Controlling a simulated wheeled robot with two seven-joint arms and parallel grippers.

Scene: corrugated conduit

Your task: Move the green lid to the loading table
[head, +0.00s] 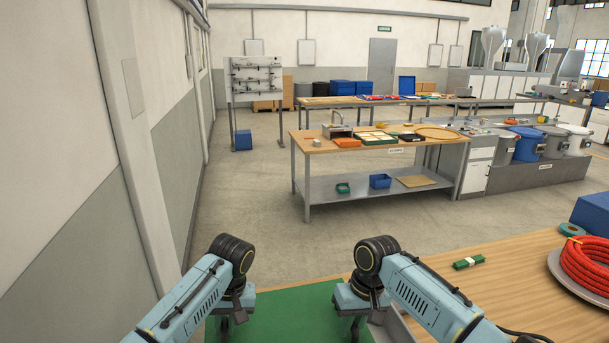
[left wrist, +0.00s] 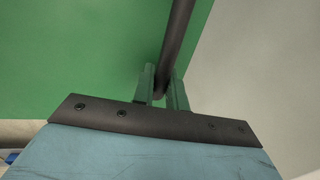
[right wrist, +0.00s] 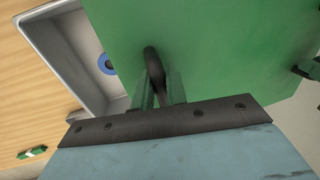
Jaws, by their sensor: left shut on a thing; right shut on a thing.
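The green lid (head: 285,312) is a flat green panel at the bottom middle of the head view, between my two grippers. My left gripper (head: 228,322) is shut on a dark bar handle (left wrist: 178,40) at one side of the lid. My right gripper (head: 355,322) is shut on another dark handle (right wrist: 154,68) at the other side. The lid also shows in the left wrist view (left wrist: 75,60) and the right wrist view (right wrist: 220,50). The fingertips are partly hidden by the wrists in the head view. I cannot tell which table is the loading table.
A wooden table (head: 440,295) stands at right front, with a red conduit coil (head: 588,265) and a small green item (head: 468,262). A grey open bin (right wrist: 65,45) with a blue ring (right wrist: 106,64) lies beside the lid. A wooden-topped workbench (head: 330,147) stands ahead across clear floor (head: 250,200). A wall is left.

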